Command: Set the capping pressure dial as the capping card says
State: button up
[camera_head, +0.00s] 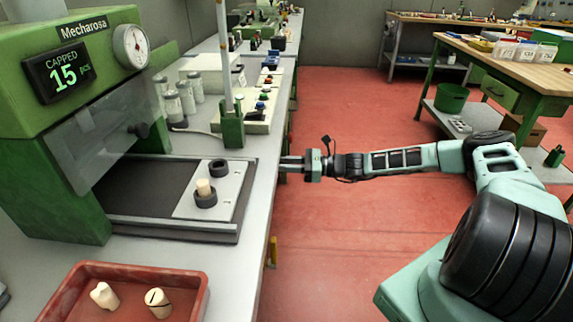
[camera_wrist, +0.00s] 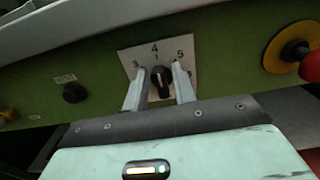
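In the wrist view a black dial knob (camera_wrist: 160,76) sits on a pale scale plate (camera_wrist: 128,54) marked 3, 4 and 5. Its light mark appears to point up, near the 4. My gripper (camera_wrist: 159,68) has one finger on each side of the knob, with gaps that look visible between fingers and knob. In the head view my gripper (camera_head: 290,163) is at the bench's front edge, beside the green capping machine (camera_head: 60,180); the dial is hidden there. I cannot make out a capping card in either view.
In the wrist view a black button (camera_wrist: 74,92) is left of the dial, and a red button on a yellow ring (camera_wrist: 290,55) is right. The machine's display (camera_head: 60,73) reads CAPPED 15 PCS. A red tray (camera_head: 190,300) holds two stoppers. The floor (camera_head: 330,230) near the bench is clear.

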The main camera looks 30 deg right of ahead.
jog(key=shift+n, duration=0.4)
jog(key=n, duration=0.3)
jog(key=n+b, duration=0.1)
jog(key=n, duration=0.4)
jog(key=shift+s+a+f+n+b, duration=0.2)
jog(key=shift+s+n+b, duration=0.1)
jog(key=shift+n, duration=0.1)
dwell(0.4)
jog(key=o, duration=0.7)
jog(key=b+v, duration=0.1)
jog(key=v, duration=1.6)
jog(key=shift+s+d, duration=0.2)
jog(key=shift+d, duration=0.05)
